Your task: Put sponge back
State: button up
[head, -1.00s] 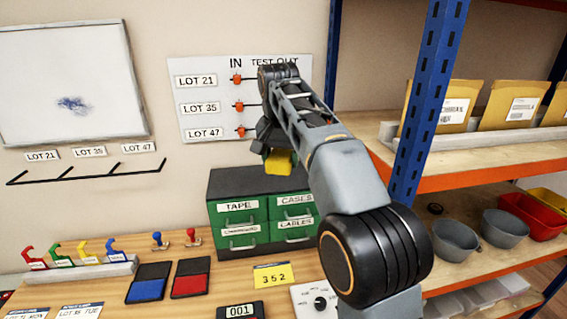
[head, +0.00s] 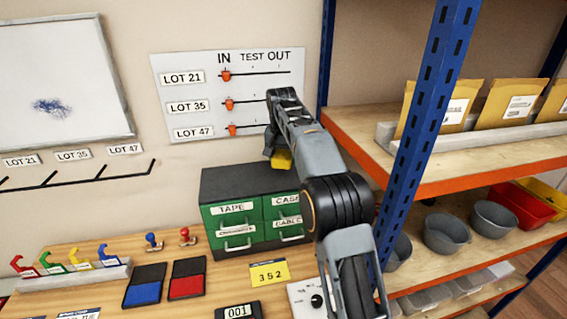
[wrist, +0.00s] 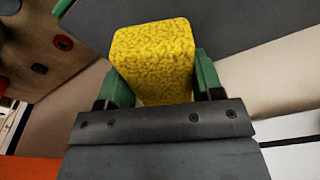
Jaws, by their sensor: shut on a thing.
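A yellow sponge (wrist: 153,60) is between the green fingertips of my gripper (wrist: 158,82) in the wrist view. My gripper is shut on it. In the head view the sponge (head: 281,159) shows as a small yellow block under my gripper (head: 279,152). It appears over the dark top of the green drawer cabinet (head: 240,183); I cannot tell how far above or whether it touches. My arm hides part of the cabinet's right side.
A whiteboard (head: 60,85) with a dark smudge hangs at the left, above a black hook rail (head: 75,180). A blue shelf post (head: 432,130) stands right of my arm. The bench holds blue and red ink pads (head: 187,279), stamps and a numbered yellow card (head: 269,272).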

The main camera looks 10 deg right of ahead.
aim_at(284, 173)
jog(key=shift+w+d+f, duration=0.3)
jog(key=shift+w+f, duration=0.15)
jog(key=shift+f, duration=0.25)
jog(key=shift+w+f+p, duration=0.2)
jog(key=shift+f+p, duration=0.1)
jog(key=shift+f, duration=1.4)
jog(key=shift+f, duration=0.15)
jog(key=o, duration=1)
jog(key=shift+o, duration=0.2)
